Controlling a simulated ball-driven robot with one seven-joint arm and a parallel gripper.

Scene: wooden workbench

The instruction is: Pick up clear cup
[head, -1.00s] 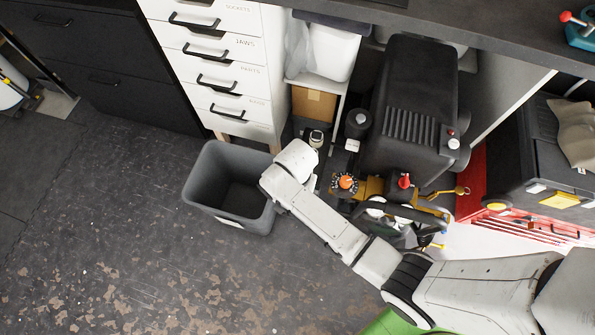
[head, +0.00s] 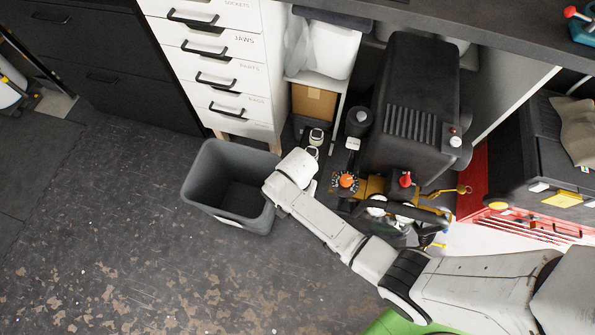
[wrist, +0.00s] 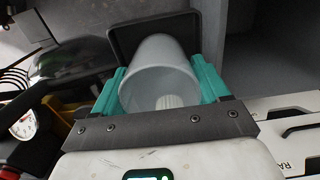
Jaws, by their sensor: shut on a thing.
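The clear cup (wrist: 160,77) shows in the wrist view as a pale, translucent cup with its round mouth toward the camera. It sits between the two teal fingers of my gripper (wrist: 163,85), which are shut on its sides. I cannot tell from the wrist view whether the cup is clear of what lies behind it. In the head view my arm reaches left and its wrist end is beside the grey bin; the gripper and the cup are hidden there.
An open grey bin (head: 208,172) stands on the floor left of my wrist. White drawers (head: 217,62) stand behind it. A black machine (head: 405,105) with a red knob is to the right, close to my arm. The floor at lower left is clear.

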